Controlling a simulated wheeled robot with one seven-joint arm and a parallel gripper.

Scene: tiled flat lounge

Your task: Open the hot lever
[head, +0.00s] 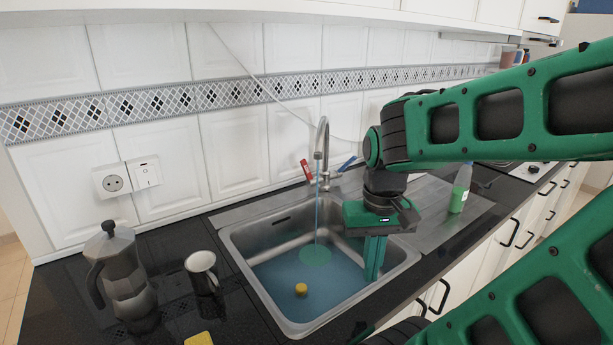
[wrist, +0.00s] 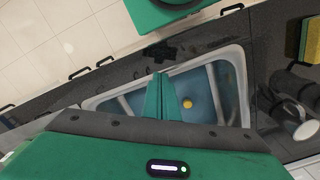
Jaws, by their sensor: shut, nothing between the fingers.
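The red lever (head: 307,169), the hot one by its colour, sticks up on the left of the metal faucet (head: 321,150). The blue lever (head: 347,163) is on its right and slants up to the right. A thin blue stream of water (head: 317,215) falls from the spout into the sink. My gripper (head: 373,274) is shut and empty, pointing down over the right part of the sink, right of and nearer than the red lever, not touching it. Its closed green fingers also show in the wrist view (wrist: 160,78); the levers do not show there.
The sink (head: 237,262) holds bluish water and a small yellow round thing (head: 301,289). A moka pot (head: 123,280) and a mug (head: 203,272) stand left of it. A green bottle (head: 460,188) stands on the drainboard (head: 435,228) at right. A yellow sponge (wrist: 310,40) lies on the counter.

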